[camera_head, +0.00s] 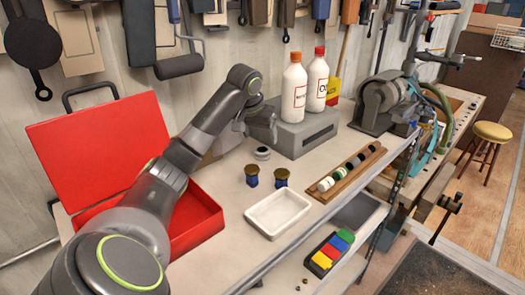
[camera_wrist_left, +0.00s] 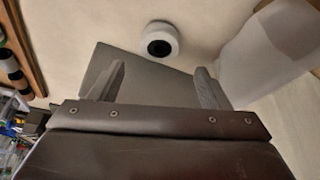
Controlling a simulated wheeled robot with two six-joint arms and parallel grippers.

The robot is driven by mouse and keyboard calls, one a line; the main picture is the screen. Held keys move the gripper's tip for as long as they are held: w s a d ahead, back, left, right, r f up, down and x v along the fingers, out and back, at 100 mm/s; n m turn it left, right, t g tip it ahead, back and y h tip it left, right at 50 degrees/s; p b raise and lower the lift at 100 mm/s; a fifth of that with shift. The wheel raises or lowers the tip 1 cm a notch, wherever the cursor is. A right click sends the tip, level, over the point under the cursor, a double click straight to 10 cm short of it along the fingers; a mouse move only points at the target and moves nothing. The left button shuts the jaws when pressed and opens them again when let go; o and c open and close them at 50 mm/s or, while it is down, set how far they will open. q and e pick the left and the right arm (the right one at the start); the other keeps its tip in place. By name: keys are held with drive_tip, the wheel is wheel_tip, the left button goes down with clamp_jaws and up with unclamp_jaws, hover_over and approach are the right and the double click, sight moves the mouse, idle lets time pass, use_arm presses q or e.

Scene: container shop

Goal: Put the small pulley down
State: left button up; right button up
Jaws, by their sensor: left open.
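A small round white and black piece (camera_head: 262,153), which looks like the small pulley, sits on the bench beside the grey block. It also shows in the left wrist view (camera_wrist_left: 161,40), lying flat beyond my fingertips with its dark centre facing up. My left gripper (camera_head: 266,128) is above and behind it in the head view, near the front left of the grey block. In the left wrist view its two fingers (camera_wrist_left: 161,78) are spread apart with nothing between them, and the pulley is apart from them. My right gripper is not in view.
The grey block (camera_head: 308,137) carries two white bottles (camera_head: 293,90). Two dark blue and brass pieces (camera_head: 252,176), a white tray (camera_head: 253,219), a wooden rack (camera_head: 328,187) and an open red toolbox (camera_head: 213,216) stand nearby. Bare bench lies between pulley and rack.

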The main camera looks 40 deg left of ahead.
sight(261, 148)
use_arm(q)
drive_tip(key=shift+w+a+f, duration=0.1)
drive_tip(key=shift+w+f, duration=0.15)
drive_tip(key=shift+f, duration=0.3)
drive_tip(key=shift+f+p, duration=0.25)
drive_tip(key=shift+p, duration=0.15)
drive_tip(key=p+x, duration=0.1)
drive_tip(key=x, duration=0.1)
drive_tip(key=p+x, duration=0.1)
drive_tip(key=shift+s+f+p, duration=0.2)
drive_tip(key=shift+f+p, duration=0.1)
drive_tip(key=shift+f, duration=0.2)
drive_tip(key=shift+w+f, duration=0.15)
drive_tip(key=shift+f, duration=0.3)
drive_tip(key=shift+r, duration=0.1)
drive_tip(key=c, duration=1.1)
